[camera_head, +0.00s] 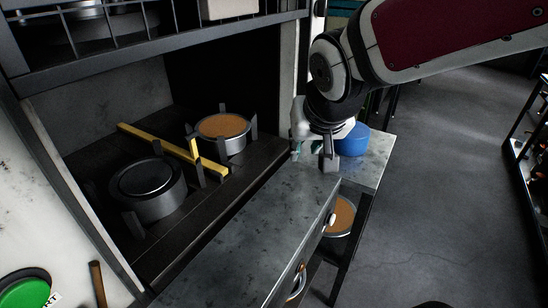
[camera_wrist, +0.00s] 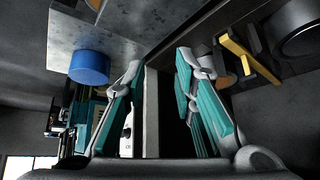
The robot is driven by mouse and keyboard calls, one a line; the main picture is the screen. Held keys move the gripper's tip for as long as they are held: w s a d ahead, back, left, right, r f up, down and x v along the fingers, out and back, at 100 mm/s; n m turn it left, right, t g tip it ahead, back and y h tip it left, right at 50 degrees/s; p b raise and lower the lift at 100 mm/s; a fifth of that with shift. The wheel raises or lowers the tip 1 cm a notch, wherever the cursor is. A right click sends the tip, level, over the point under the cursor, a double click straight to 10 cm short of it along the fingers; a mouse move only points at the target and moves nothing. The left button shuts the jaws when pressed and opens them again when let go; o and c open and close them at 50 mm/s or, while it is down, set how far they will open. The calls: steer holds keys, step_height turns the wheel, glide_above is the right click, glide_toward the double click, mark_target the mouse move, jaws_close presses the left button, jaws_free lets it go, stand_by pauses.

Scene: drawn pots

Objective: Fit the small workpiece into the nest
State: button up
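The pictures do not mark which piece is the small workpiece. A dark round pot-like piece (camera_head: 147,188) sits among upright grey prongs on a dark shelf. A round piece with an orange-brown top (camera_head: 223,128) sits among similar prongs behind it; I cannot tell which prongs are the nest. A short blue cylinder (camera_head: 354,141) stands on the grey counter, partly hidden by my arm; it also shows in the wrist view (camera_wrist: 89,67). My gripper (camera_head: 313,160) hangs over the counter beside the blue cylinder. In the wrist view its teal-padded fingers (camera_wrist: 162,75) are apart, with nothing evidently held.
A yellow bar (camera_head: 160,141) with an upright part lies across the shelf between the round pieces. A barred rack (camera_head: 150,52) hangs above. Another orange-topped piece (camera_head: 341,215) sits under the counter (camera_head: 260,215). The counter's near part is clear.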

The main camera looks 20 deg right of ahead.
steer(key=s+a+n+g+y, duration=0.1)
steer(key=s+a, duration=0.1)
steer(key=s, duration=0.6)
steer(key=s+a+n+g, duration=0.2)
steer(key=s, duration=0.7)
steer(key=shift+s+a+y, duration=0.25)
steer(key=shift+a+y, duration=0.1)
steer(key=shift+y, duration=0.05)
steer(key=shift+r, duration=0.1)
step_height(320, 180, up, 4)
steer(key=p, duration=0.3)
